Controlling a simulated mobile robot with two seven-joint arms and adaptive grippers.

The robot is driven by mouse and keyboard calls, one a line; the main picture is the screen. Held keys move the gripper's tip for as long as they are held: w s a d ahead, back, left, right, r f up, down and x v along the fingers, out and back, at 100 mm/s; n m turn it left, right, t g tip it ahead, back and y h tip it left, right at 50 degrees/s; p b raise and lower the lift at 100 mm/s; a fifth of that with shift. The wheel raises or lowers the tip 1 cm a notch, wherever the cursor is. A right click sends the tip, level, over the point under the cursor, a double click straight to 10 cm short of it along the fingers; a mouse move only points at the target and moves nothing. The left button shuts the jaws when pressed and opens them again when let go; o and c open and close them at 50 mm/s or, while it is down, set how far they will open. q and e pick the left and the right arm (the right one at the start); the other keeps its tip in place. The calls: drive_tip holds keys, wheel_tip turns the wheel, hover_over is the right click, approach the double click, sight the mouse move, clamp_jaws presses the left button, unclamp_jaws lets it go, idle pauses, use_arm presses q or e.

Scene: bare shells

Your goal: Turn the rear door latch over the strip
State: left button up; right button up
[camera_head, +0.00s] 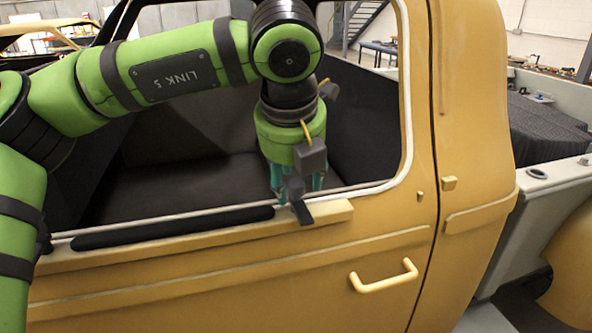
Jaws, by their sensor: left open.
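A yellow door (215,290) fills the lower picture, with a black strip (175,227) lying along its window sill. A dark latch lever (302,213) shows at the right end of the strip. It hangs down over the sill's outer edge and does not lie over the strip. My left gripper (298,189) points down over the sill with its teal fingers open. The fingers stand on either side of the lever's dark upper part. Whether they touch it cannot be told. A dark grey block below the wrist partly hides the gap between the fingers. My right gripper is out of view.
The white-edged window frame (405,90) rises just right of my gripper. A yellow door handle (384,277) sticks out below right. A dark bench seat (190,185) lies inside the cab. An open truck bed with a dark cover (545,130) is at the right.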

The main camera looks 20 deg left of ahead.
use_arm(q)
drive_tip(key=shift+f, duration=0.1)
clamp_jaws()
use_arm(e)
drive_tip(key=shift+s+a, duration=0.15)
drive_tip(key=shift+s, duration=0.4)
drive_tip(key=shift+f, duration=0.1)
